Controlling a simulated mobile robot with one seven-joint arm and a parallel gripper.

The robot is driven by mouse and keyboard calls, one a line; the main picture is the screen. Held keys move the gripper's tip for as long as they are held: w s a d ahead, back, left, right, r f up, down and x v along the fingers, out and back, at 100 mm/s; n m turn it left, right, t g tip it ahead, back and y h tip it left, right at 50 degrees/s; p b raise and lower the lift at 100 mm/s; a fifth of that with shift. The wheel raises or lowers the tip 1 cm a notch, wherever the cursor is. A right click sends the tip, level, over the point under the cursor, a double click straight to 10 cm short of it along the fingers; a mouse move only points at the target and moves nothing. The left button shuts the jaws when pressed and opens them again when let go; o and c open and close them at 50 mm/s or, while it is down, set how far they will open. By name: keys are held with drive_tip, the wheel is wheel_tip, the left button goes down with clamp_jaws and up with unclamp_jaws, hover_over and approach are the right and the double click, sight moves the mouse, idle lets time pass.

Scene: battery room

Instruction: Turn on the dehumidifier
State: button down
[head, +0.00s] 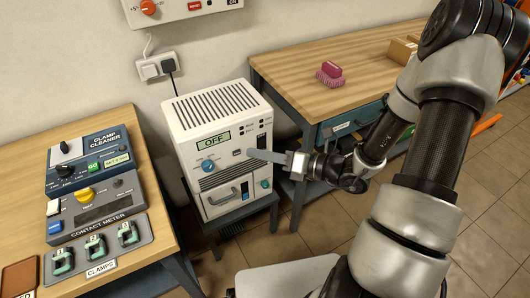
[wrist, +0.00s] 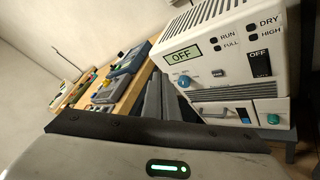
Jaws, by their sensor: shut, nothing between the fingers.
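The dehumidifier (head: 215,100) is a cream box with a slotted top, in the middle of the head view; its front also shows in the wrist view (wrist: 208,72). Its display (head: 213,140) reads OFF. A blue knob (head: 208,166) sits below the display. A black rocker switch (wrist: 260,65) marked OFF is at the panel's right, near lamps labelled RUN, FULL, DRY and HIGH. My gripper (head: 251,154) is shut and empty, its fingers across the front of the panel in the head view. Whether it touches the panel cannot be told. The fingers (wrist: 165,95) also show in the wrist view.
The dehumidifier stands on a low dark stand (head: 232,217). A left bench holds a clamp cleaner (head: 85,160), a contact meter (head: 97,204) and a clamp tray (head: 60,281). A right bench (head: 300,75) carries a pink brush (head: 330,73). A wall socket (head: 155,67) is behind.

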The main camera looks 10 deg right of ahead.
sight(264, 147)
drive_tip(key=w+d+f+m+t+h+b, duration=0.1)
drive_tip(key=d+f+m+t+h, duration=0.2)
drive_tip(key=d+f+m, duration=0.2)
drive_tip(key=w+d+f+m+t+h+b, duration=0.1)
drive_tip(key=d+f+m+t+h+b, duration=0.1)
drive_tip(key=f+m, duration=0.8)
drive_tip(key=d+m+t+h, duration=0.1)
drive_tip(key=d+h, duration=0.1)
drive_tip(key=d, duration=0.1)
drive_tip(key=shift+w+f+t+h, duration=0.3)
drive_tip(key=b+x, duration=0.3)
drive_tip(key=x, duration=1.1)
drive_tip(key=shift+r+b, duration=0.1)
drive_tip(key=shift+b, duration=0.2)
drive_tip(key=shift+w+f, duration=0.1)
drive_tip(key=shift+f, duration=0.15)
drive_tip(key=shift+r, duration=0.15)
